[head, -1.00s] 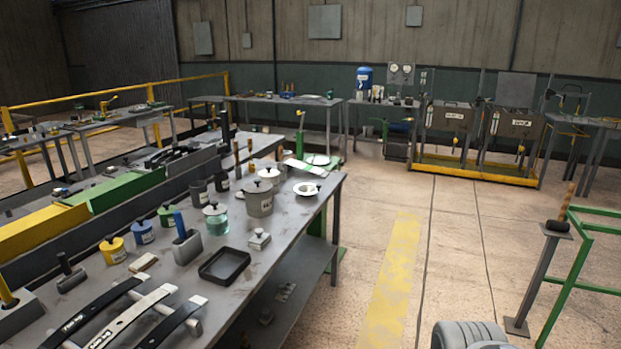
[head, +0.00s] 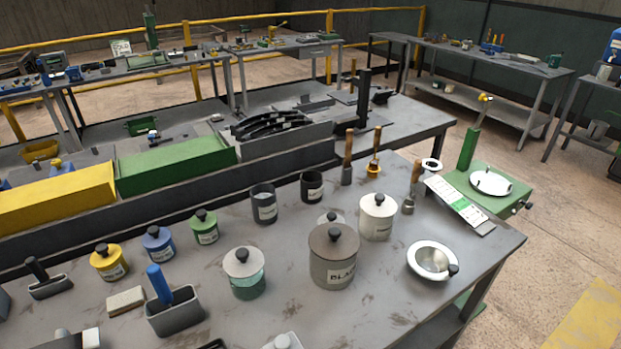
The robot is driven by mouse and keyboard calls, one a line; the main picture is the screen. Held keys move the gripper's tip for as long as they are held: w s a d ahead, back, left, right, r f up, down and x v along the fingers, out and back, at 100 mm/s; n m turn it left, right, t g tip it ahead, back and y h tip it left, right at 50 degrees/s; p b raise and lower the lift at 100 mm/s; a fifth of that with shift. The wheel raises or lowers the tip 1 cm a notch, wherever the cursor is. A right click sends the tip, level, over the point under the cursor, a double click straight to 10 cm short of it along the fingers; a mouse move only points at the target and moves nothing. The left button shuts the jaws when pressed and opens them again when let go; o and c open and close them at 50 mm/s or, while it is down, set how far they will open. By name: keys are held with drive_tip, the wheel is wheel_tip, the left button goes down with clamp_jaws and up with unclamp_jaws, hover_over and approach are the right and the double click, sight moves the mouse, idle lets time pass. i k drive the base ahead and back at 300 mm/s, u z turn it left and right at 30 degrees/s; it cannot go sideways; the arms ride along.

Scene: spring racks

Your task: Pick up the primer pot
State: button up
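Several lidded pots stand upright on the grey bench (head: 390,312), and I cannot read which label says primer. The largest is a grey pot with a brown lid (head: 333,258); its label seems to begin "BLA". A white pot (head: 378,218) stands behind it to the right. A teal jar with a pale lid (head: 245,273) stands to its left. Small yellow (head: 109,262), blue (head: 159,244) and green (head: 204,227) pots with black knobs stand in a row farther left. A small pale-lidded pot is partly hidden behind the largest pot. My gripper is not in view.
Two dark open cups (head: 264,204) stand behind the pots. A white bowl (head: 433,262) sits near the bench's right edge. A grey holder with a blue-handled tool (head: 175,312) stands at the front left. Upright wooden-handled brushes (head: 347,160) stand at the back. Floor is clear at right.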

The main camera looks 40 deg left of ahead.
sight(264, 205)
drive_tip(key=i, duration=1.2)
drive_tip(key=u, duration=4.55)
drive_tip(key=i, duration=0.5)
